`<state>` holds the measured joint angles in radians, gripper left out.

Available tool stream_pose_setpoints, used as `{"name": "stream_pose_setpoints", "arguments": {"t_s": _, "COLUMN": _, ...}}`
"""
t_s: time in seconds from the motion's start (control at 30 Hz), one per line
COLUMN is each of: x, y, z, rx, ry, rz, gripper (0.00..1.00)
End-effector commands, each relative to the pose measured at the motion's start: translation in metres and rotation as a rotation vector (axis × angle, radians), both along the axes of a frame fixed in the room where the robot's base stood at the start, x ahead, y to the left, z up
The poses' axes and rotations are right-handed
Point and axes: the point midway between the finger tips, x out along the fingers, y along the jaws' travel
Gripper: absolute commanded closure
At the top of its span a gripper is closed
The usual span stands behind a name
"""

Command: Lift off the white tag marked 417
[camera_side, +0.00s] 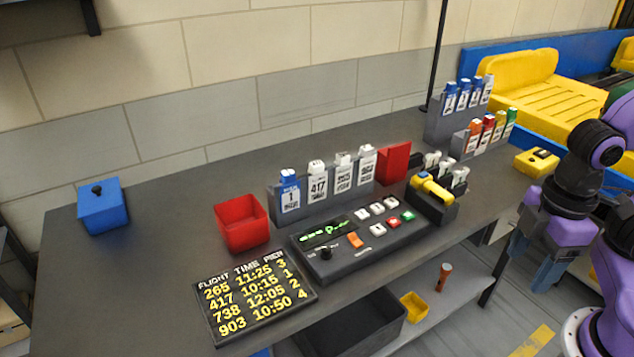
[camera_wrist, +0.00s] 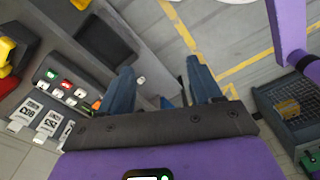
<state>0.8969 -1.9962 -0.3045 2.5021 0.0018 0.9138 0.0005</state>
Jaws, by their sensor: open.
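The white tag marked 417 (camera_side: 318,181) stands upright in a grey rack (camera_side: 304,211) on the dark counter in the side view. A blue tag marked 1 (camera_side: 289,192) is on its left and two more white tags (camera_side: 343,174) are on its right. In the wrist view several white tags (camera_wrist: 49,122) show at the lower left; I cannot tell for sure which is 417. My gripper (camera_side: 534,263) is at the right, off the counter's front edge, far from the tag. In the wrist view its fingers (camera_wrist: 162,86) are apart with nothing between them.
The counter's left part is mostly clear around a blue box (camera_side: 101,207).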

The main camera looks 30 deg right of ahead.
Motion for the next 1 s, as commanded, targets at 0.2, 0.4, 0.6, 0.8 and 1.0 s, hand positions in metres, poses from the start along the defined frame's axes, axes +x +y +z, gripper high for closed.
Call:
{"name": "stream_pose_setpoints", "arguments": {"t_s": 0.2, "x": 0.010, "y": 0.008, "z": 0.003, "rx": 0.006, "ry": -0.006, "rz": -0.026, "gripper": 0.36}}
{"name": "stream_pose_setpoints", "arguments": {"t_s": 0.4, "x": 0.062, "y": 0.043, "z": 0.020, "rx": 0.036, "ry": -0.038, "rz": -0.159, "gripper": 0.36}}
{"name": "stream_pose_setpoints", "arguments": {"t_s": 0.6, "x": 0.133, "y": 0.078, "z": 0.038, "rx": 0.072, "ry": -0.083, "rz": -0.330, "gripper": 0.36}}
{"name": "stream_pose_setpoints", "arguments": {"t_s": 0.8, "x": 0.207, "y": 0.102, "z": 0.053, "rx": 0.104, "ry": -0.132, "rz": -0.499, "gripper": 0.36}}
{"name": "stream_pose_setpoints", "arguments": {"t_s": 1.0, "x": 0.280, "y": 0.113, "z": 0.066, "rx": 0.134, "ry": -0.183, "rz": -0.670, "gripper": 0.36}}
